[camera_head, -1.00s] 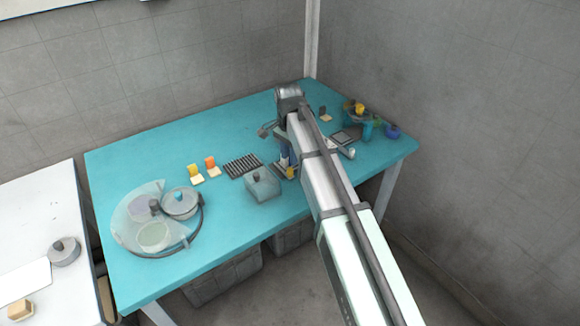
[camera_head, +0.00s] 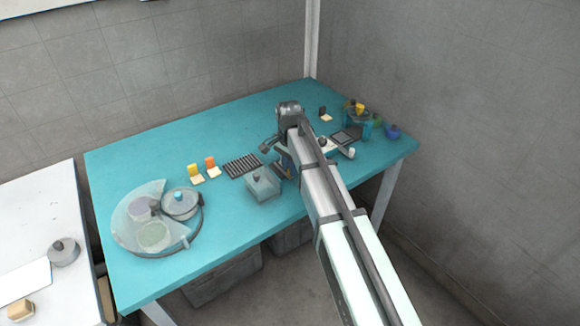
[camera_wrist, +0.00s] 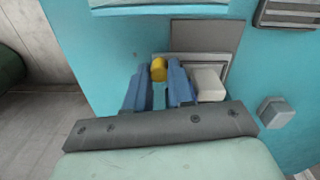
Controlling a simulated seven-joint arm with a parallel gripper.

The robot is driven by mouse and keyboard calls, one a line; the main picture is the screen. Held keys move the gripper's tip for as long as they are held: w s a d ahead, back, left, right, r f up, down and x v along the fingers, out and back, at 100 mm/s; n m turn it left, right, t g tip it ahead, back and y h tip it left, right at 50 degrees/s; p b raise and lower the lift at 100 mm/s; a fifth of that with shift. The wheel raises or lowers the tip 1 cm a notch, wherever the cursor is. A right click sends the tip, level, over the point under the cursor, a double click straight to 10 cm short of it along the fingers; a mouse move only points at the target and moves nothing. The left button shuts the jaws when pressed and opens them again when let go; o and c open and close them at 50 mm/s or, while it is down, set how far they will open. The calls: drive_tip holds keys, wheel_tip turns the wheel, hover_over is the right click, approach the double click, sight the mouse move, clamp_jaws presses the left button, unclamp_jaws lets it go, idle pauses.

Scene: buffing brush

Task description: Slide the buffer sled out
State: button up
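A small yellow knob (camera_wrist: 158,69) shows at the tips of my gripper (camera_wrist: 157,76) in the wrist view. The two blue fingers stand on either side of it with a narrow gap; whether they press on it is unclear. Beside it is a grey, light-rimmed frame (camera_wrist: 221,60) with a pale block (camera_wrist: 208,84) on its right. Which part is the buffer sled I cannot tell for sure. In the head view my arm hides most of this spot.
In the head view a lidded grey box (camera_head: 263,188) and a ribbed black rack (camera_head: 243,165) stand left of my gripper. A round divided tray (camera_head: 188,238) is further left. The back left of the teal table (camera_head: 170,140) is clear.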

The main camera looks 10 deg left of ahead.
clamp_jaws()
drive_tip(key=shift+s+a, duration=1.45)
drive_tip(key=shift+o, duration=1.5)
unclamp_jaws()
drive_tip(key=shift+r, duration=0.1)
